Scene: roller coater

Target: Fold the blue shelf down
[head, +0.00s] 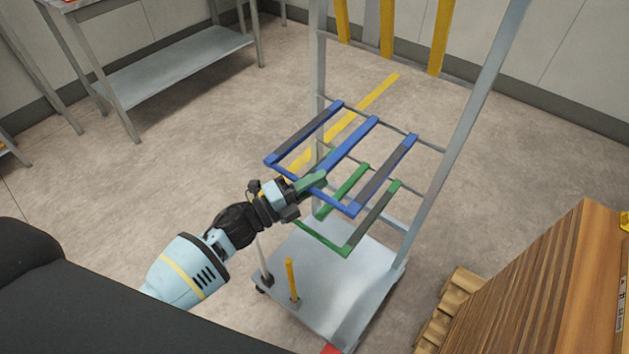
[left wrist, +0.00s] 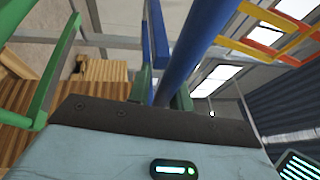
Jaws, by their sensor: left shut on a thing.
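The blue shelf (head: 341,152) is an open frame of blue bars with dark strips, hinged on the grey upright rack. In the head view it sticks out from the rack toward me, roughly in line with the green shelf below; whether it is fully level I cannot tell. My left gripper (head: 318,184) is shut on the shelf's front bar, near its middle. In the left wrist view blue bars (left wrist: 196,42) run up from between the fingers (left wrist: 163,95). The fingers hide part of the front bar. My right gripper is in neither view.
A green shelf (head: 348,250) sticks out just below the blue one. Yellow bars (head: 387,28) stand upright higher on the rack. The rack has a grey wheeled base (head: 345,285). Wooden boxes (head: 545,290) stand close at the right. A metal table (head: 180,66) is at the back left.

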